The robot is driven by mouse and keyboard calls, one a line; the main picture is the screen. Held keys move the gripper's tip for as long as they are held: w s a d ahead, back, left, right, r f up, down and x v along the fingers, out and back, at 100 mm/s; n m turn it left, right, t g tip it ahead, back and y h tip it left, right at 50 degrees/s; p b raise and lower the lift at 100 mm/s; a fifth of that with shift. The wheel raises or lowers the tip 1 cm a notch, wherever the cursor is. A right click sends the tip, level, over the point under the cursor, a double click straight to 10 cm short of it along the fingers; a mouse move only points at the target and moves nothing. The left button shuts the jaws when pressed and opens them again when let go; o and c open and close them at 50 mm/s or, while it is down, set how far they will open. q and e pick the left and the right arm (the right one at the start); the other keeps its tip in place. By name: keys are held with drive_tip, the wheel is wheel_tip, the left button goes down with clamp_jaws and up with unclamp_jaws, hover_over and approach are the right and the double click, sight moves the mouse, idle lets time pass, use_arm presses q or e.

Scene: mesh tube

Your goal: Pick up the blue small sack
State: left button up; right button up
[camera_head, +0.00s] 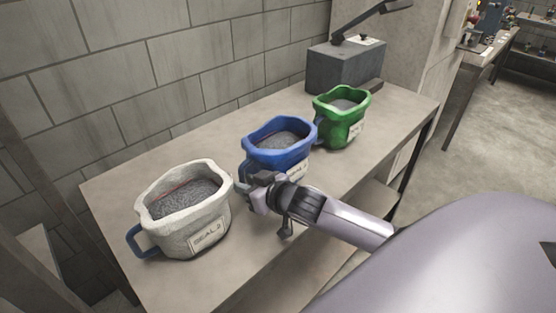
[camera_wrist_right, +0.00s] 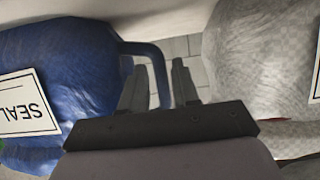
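The blue small sack (camera_head: 279,143) stands upright on the table, filled with grey grains, with a white label and a blue handle on its left side. In the wrist view the blue sack (camera_wrist_right: 75,65) fills the left, with its handle (camera_wrist_right: 155,65) near the fingers. My right gripper (camera_head: 252,190) is at the sack's front left; in the wrist view its two fingers (camera_wrist_right: 160,85) are apart. The handle shows between or just behind them; I cannot tell which. No grasp is visible. My left gripper is not in view.
A white sack (camera_head: 208,222) stands close on the left, also at the right of the wrist view (camera_wrist_right: 255,60). A green sack (camera_head: 342,128) stands behind right. A dark grey box (camera_head: 340,68) is at the table's far end. The table's (camera_head: 125,185) front is clear.

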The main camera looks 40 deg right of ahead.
clamp_jaws()
idle(1.1)
drive_tip(key=shift+w+r, duration=0.1)
drive_tip(key=shift+r, duration=0.1)
